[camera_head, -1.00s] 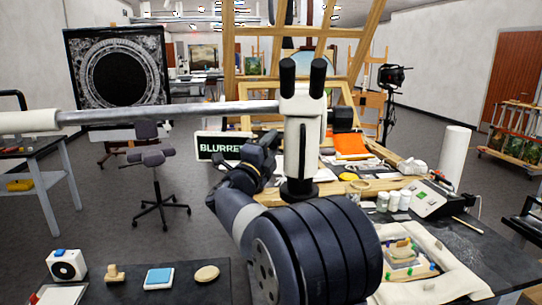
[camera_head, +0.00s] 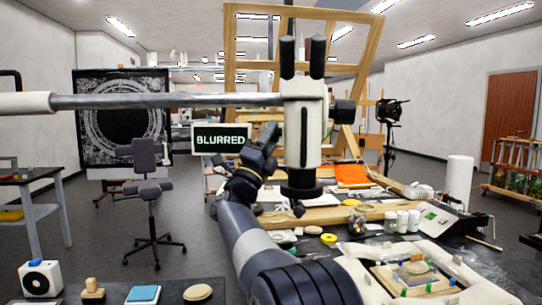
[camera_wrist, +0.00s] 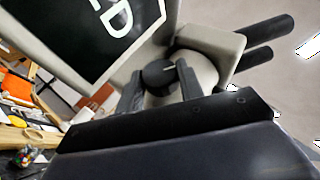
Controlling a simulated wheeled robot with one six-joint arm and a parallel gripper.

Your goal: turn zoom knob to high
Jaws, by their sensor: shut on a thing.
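The white stereo microscope (camera_head: 304,130) stands in the middle of the head view, with two black eyepieces on top and a long metal boom running left. My gripper (camera_head: 268,137) is at the left side of its body. In the wrist view, a round black knob (camera_wrist: 157,74) with a white mark sits on the microscope body (camera_wrist: 208,48), between the two fingers of my gripper (camera_wrist: 160,86), which is shut on it. In the head view the gripper hides this knob. A dark screen (camera_head: 221,139) beside the gripper reads "BLURRED".
A bench holds white jars (camera_head: 402,221), an orange cloth (camera_head: 351,174) and a framed piece (camera_head: 408,278) on a pale cushion. A wooden easel (camera_head: 350,50) stands behind. Small items, including a blue pad (camera_head: 143,294), lie at front left. A stool (camera_head: 150,190) stands on open floor.

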